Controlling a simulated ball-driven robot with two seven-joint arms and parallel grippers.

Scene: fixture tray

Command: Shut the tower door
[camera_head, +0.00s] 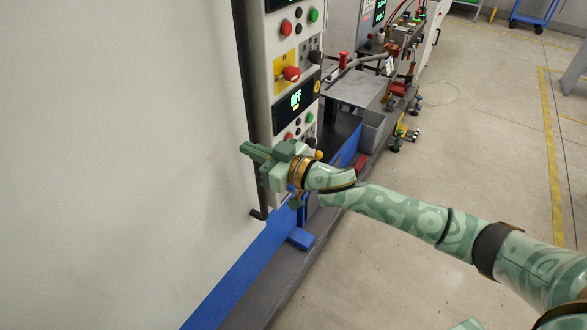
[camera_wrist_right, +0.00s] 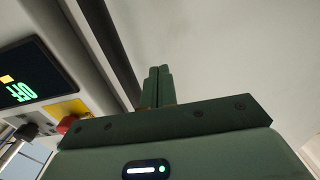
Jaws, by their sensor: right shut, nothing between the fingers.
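A large pale panel (camera_head: 130,130), which looks like the tower door, fills the left of the head view. It also shows in the right wrist view (camera_wrist_right: 230,50). A dark vertical bar (camera_head: 242,70) runs along its right edge, beside the control column, and bends at its lower end. I cannot tell whether the panel stands ajar. My right gripper (camera_head: 247,151) is shut and empty, with its fingers pointing left in front of the bar and panel edge. In the wrist view its fingertips (camera_wrist_right: 160,71) lie against the pale panel; contact cannot be told.
The control column (camera_head: 268,75) carries buttons, red knobs and a display (camera_head: 296,98) reading OFF. A grey shelf (camera_head: 350,88) and fixtures with hoses stand behind it. A blue base strip (camera_head: 240,262) runs below the panel. The concrete floor (camera_head: 480,130) at right is open.

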